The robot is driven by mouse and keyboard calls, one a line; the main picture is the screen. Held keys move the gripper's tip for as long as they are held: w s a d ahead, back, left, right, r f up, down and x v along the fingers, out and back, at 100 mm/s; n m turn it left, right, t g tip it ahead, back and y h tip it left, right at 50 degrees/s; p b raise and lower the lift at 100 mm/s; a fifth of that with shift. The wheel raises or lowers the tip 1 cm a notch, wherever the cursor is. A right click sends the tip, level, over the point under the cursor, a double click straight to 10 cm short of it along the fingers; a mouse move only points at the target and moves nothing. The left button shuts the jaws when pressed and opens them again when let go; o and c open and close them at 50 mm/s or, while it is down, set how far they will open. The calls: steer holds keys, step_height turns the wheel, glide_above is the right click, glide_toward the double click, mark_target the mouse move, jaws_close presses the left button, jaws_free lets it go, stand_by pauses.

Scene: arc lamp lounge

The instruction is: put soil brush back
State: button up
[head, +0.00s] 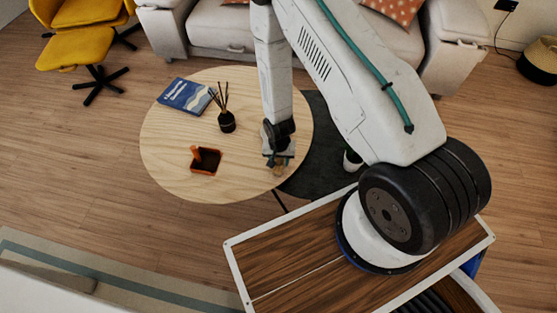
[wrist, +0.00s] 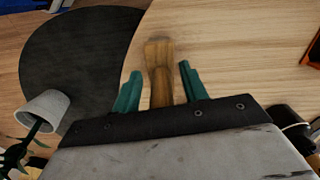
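The soil brush, a wooden piece with a wider end, lies near the right edge of the round table (head: 165,130). In the wrist view the brush (wrist: 159,62) points away from my gripper (wrist: 160,85), between its two teal fingers. A narrow gap shows on each side of it, so the fingers look open around it. In the head view my gripper (head: 278,158) is low over the table edge and mostly covers the brush (head: 278,171). An orange tray (head: 205,170) with dark soil and an orange upright piece stands left of my gripper; its edge shows in the wrist view (wrist: 314,50).
A blue book (head: 186,95) and a dark reed diffuser (head: 227,122) stand on the table behind the tray. A white plant pot (wrist: 43,110) is beyond the table edge, near a dark round surface (wrist: 80,60). A sofa (head: 210,25) and yellow chair (head: 75,48) are behind.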

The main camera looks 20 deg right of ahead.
steer(key=shift+r, duration=0.1)
step_height(320, 180, up, 12)
steer(key=shift+r, duration=0.1)
steer(key=shift+w+r, duration=0.1)
steer(key=shift+r, duration=0.15)
step_height(320, 180, up, 29)
steer(key=s+d+n, duration=0.2)
steer(key=s+n, duration=0.1)
steer(key=s+d+r+n+t, duration=0.1)
steer(key=s+r+n, duration=0.1)
steer(key=s+r, duration=1.3)
steer(key=s, duration=0.3)
steer(key=shift+s+d+r+n, duration=0.15)
steer(key=shift+s+r+n, duration=0.25)
